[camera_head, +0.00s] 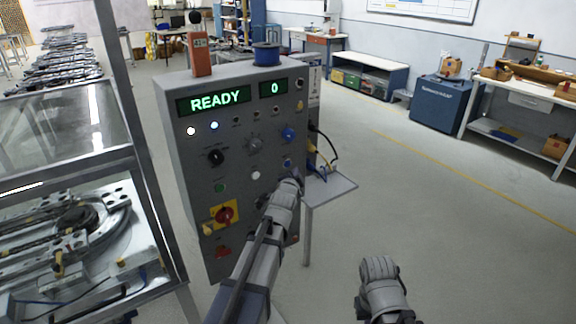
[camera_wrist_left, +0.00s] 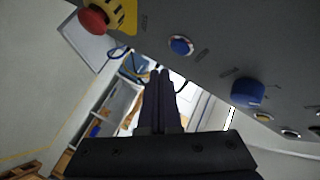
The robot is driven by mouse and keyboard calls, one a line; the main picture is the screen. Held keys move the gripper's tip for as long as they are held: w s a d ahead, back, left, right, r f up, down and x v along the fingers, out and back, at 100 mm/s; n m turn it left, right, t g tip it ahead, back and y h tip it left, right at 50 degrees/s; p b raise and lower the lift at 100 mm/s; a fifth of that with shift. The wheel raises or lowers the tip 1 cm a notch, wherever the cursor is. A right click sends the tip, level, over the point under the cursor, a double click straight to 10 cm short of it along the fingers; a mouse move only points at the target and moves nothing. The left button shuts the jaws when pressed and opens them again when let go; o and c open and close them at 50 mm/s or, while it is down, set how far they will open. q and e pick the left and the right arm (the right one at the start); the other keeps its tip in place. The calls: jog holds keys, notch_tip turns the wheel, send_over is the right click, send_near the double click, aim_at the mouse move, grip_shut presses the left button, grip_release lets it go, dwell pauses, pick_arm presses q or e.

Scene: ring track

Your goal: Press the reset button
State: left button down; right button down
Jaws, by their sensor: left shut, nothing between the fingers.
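The grey control box (camera_head: 190,120) has a READY display and a display showing 0. A small blue button (camera_head: 287,163) is on the right of its front face; its label is unreadable. It also shows in the left wrist view (camera_wrist_left: 181,45). A white button (camera_head: 256,175) and a green button (camera_head: 220,187) sit further left. My left gripper (camera_head: 293,180) is in front of the box, just below the blue button in the picture. In the wrist view its fingers (camera_wrist_left: 160,88) are shut and empty; contact with the box cannot be told.
A yellow-backed red switch (camera_head: 224,214) is low on the box, and a blue knob (camera_head: 288,134) is above the blue button. A small side shelf (camera_head: 335,188) with cables stands right of the box. A metal-framed machine (camera_head: 130,160) is at left. The floor at right is clear.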

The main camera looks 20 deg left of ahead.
pick_arm(q)
jog(key=shift+s+d, duration=1)
jog(key=shift+d, duration=0.2)
jog(key=s+d+f+n+g+h, duration=0.1)
jog(key=s+d+f+n+g, duration=0.1)
jog(key=s+d+f+g, duration=0.35)
jog(key=s+d+f+n+g, duration=0.2)
jog(key=s+d+f, duration=0.3)
jog(key=s+f, duration=0.3)
jog(key=s+d+f+n+g, duration=0.1)
jog(key=s+g, duration=0.3)
jog(key=s, duration=0.6)
jog(key=s+d+f+n+g, duration=0.1)
jog(key=s+d+g, duration=0.3)
jog(key=s, duration=0.6)
jog(key=shift+s+d+f, duration=0.2)
jog(key=shift+s+f, duration=0.1)
jog(key=shift+f, duration=0.4)
